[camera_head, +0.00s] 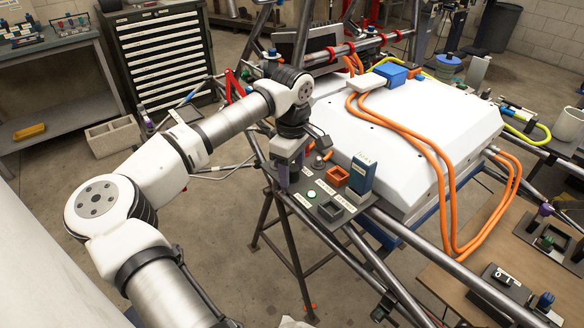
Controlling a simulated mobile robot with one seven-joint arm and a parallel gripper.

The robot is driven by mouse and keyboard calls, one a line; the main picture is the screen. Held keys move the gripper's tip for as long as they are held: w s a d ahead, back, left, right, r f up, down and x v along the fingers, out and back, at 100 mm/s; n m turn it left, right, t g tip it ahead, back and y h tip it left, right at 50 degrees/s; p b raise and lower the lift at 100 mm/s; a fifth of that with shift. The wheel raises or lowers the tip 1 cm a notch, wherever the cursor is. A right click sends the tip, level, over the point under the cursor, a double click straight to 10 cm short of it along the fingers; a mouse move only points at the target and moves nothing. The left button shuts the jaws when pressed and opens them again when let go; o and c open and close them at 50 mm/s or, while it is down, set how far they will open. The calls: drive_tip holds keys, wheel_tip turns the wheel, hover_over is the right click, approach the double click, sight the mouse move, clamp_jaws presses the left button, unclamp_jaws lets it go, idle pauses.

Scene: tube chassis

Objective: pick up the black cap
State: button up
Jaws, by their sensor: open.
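My gripper (291,170) points down over the left end of a small grey panel (301,203) on the tube chassis. Its jaws are open, and I cannot make out anything between them. A small dark rounded piece (318,162) stands just right of the gripper; it may be the black cap, but it is too small to be sure. The gripper and wrist hide part of the panel's back left. I cannot tell whether the fingers touch anything.
The panel also carries an orange open box (337,176), an upright blue block (361,175), a dark square tray (337,208) and a lit green button (311,194). A large white case (440,120) with orange cables (440,165) lies to the right. Chassis tubes run close by.

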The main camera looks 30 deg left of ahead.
drive_tip(key=c, duration=1)
drive_tip(key=shift+r, duration=0.1)
